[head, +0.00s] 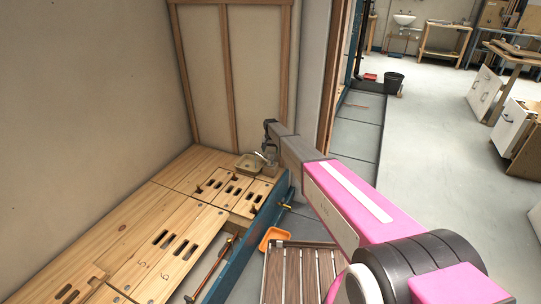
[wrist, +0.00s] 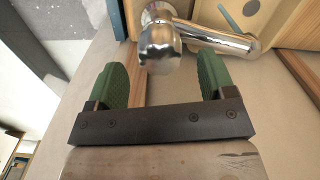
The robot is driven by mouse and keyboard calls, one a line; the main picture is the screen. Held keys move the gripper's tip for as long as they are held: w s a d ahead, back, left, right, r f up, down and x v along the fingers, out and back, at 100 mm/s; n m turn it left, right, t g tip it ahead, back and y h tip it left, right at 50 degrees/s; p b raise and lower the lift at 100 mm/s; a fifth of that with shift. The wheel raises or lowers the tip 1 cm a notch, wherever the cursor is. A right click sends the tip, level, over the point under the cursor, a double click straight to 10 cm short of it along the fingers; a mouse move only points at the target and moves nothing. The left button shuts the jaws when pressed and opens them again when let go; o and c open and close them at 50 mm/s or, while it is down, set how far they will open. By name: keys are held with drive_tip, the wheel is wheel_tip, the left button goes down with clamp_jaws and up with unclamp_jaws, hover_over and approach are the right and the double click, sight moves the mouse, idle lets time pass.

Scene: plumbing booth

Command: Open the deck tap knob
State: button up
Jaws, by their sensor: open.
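The deck tap knob (wrist: 158,48) is a rounded chrome knob in the wrist view, at the top middle. A chrome spout (wrist: 222,40) runs from beside it to the right. My gripper (wrist: 162,80) is open, with its two green finger pads apart. The knob shows in the gap between the pads, towards their tips; I cannot tell whether either pad touches it. In the head view my gripper (head: 268,135) is small and dark at the far end of the wooden deck, and my arm hides part of the tap there.
The wooden deck (head: 180,215) has slotted panels and a blue side beam (head: 245,240). A shallow tan tray (head: 249,163) lies near the tap. An orange tray (head: 272,238) and a slatted wooden piece (head: 300,275) are below, right of the beam. Walls stand behind and left.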

sight(271, 153)
wheel_tip(271, 153, up, 7)
idle(0.4)
